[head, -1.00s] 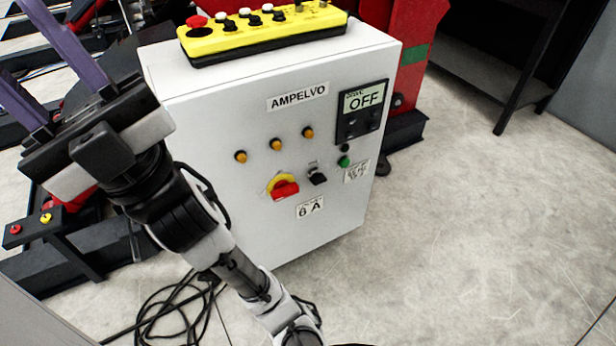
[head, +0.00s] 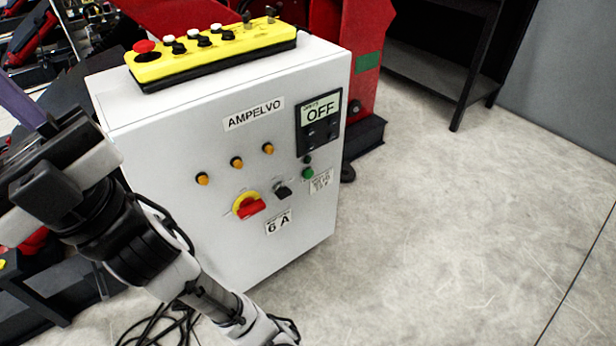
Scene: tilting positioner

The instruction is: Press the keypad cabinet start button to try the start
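The white keypad cabinet (head: 155,150) stands left of centre in the head view, marked AMPELVO. A small green button (head: 308,173), likely the start button, is low on the right of its front, below a black button (head: 307,159). A dark panel (head: 319,122) above them has a display reading OFF. My gripper (head: 18,106) is at the left edge, left of the cabinet and well apart from the green button. One purple finger shows at the outer side of its body; the other is out of frame. The finger spacing looks open, with nothing seen held.
The cabinet front also has a red-yellow rotary switch (head: 249,205), a black selector (head: 282,190) and several amber lamps (head: 237,162). A yellow control box (head: 215,52) lies on top. A dark shelf (head: 440,70) stands behind. The floor at right is clear; black cables (head: 160,325) lie below.

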